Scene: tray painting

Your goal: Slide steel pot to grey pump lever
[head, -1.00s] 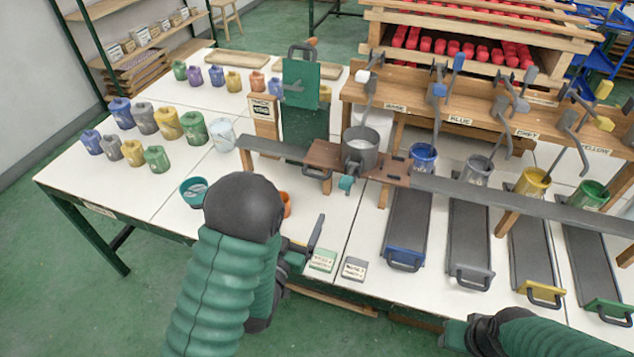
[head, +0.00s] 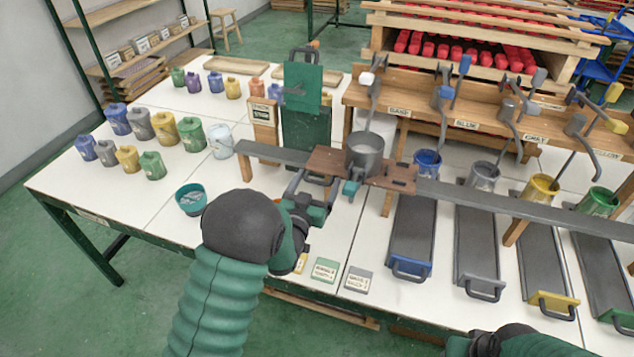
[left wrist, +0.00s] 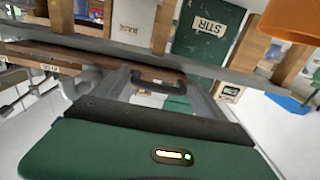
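The steel pot (head: 364,154) stands upright on a brown wooden carriage (head: 326,160) on the long grey rail, near the BASE label. The grey pump lever (head: 539,78) has a grey knob and stands farther right, beyond the blue one. My left gripper (head: 306,190) is at the carriage's front left. In the left wrist view its two fingers are apart, with the carriage's dark handle (left wrist: 158,80) between or just beyond them; contact cannot be told. My right arm shows at the bottom edge; its gripper (head: 462,346) is mostly cut off, fingers hidden.
The grey rail (head: 520,208) runs right past the blue, grey, yellow and green paint cans. A teal bowl (head: 190,198), small label cards (head: 325,270) and several paint jugs stand on the left part of the table.

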